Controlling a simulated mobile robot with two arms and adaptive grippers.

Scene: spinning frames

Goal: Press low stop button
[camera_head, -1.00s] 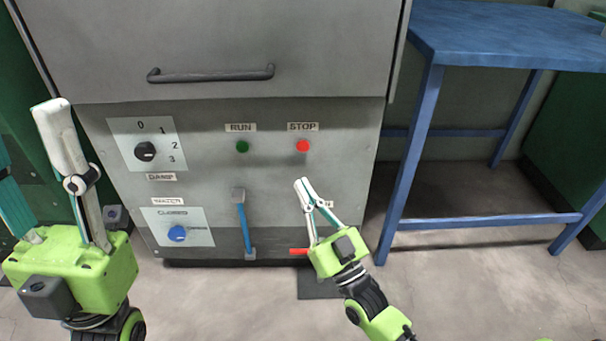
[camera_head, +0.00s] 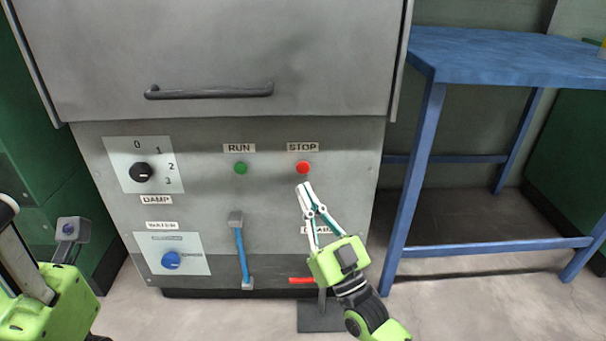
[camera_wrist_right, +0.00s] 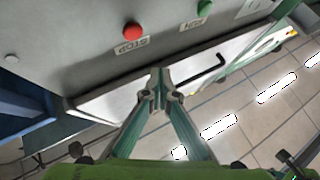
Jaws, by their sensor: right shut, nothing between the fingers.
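The red STOP button (camera_head: 303,167) is on the lower grey panel, under a label reading STOP. It also shows in the right wrist view (camera_wrist_right: 133,31), above and left of the fingertips. My right gripper (camera_head: 304,186) is shut and empty, its fingertips just below the red button in the head view. In the wrist view the fingertips (camera_wrist_right: 158,80) appear apart from the button. My left gripper is partly in view at the left edge (camera_head: 20,265), its fingertips cut off by the frame.
A green RUN button (camera_head: 241,168) sits left of the red one. A black dial (camera_head: 141,172), a blue knob (camera_head: 171,260) and a blue lever (camera_head: 241,254) are on the panel. A red pedal-like bar (camera_head: 301,281) is low down. A blue table (camera_head: 510,58) stands at right.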

